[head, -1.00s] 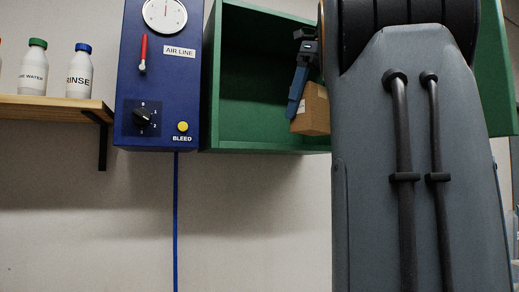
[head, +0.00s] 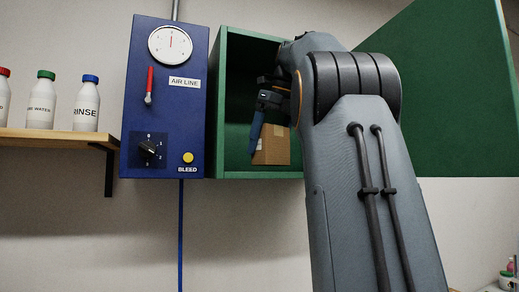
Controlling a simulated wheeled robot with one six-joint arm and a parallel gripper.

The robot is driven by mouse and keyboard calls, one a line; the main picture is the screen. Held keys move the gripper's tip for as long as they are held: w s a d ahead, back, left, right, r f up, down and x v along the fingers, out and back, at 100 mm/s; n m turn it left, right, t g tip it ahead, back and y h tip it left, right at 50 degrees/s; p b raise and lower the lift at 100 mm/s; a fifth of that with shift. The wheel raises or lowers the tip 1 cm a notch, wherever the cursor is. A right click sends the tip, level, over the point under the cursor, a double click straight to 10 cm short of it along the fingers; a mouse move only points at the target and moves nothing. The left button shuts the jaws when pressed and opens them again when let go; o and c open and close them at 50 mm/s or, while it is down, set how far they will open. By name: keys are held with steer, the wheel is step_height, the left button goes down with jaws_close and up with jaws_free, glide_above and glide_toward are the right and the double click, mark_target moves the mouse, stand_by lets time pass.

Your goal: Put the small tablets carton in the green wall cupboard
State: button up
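The small brown tablets carton (head: 272,148) is inside the green wall cupboard (head: 220,120), upright, at or just above its floor. My gripper (head: 264,126) reaches into the cupboard from the right. One dark blue finger slants down by the carton's left side and overlaps its edge. The other finger is hidden, so I cannot tell whether the gripper grips the carton. The cupboard's green door (head: 450,95) stands wide open to the right. My arm hides the cupboard's right side and part of the carton.
A blue air line panel (head: 165,105) with a gauge, red lever, knob and yellow button is close to the cupboard's left. Further left, a wooden shelf (head: 50,137) holds bottles, one marked RINSE (head: 86,108). The wall below the cupboard is clear.

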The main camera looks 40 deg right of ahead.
steer(key=w, duration=0.1)
steer(key=w+p, duration=0.1)
steer(key=w, duration=0.1)
steer(key=shift+w+a+r+p, duration=0.1)
steer(key=shift+w+a+p, duration=0.15)
steer(key=shift+p, duration=0.05)
steer(key=shift+w+f, duration=0.15)
steer(key=shift+f, duration=0.75)
steer(key=shift+f, duration=0.15)
steer(key=o, duration=1.2)
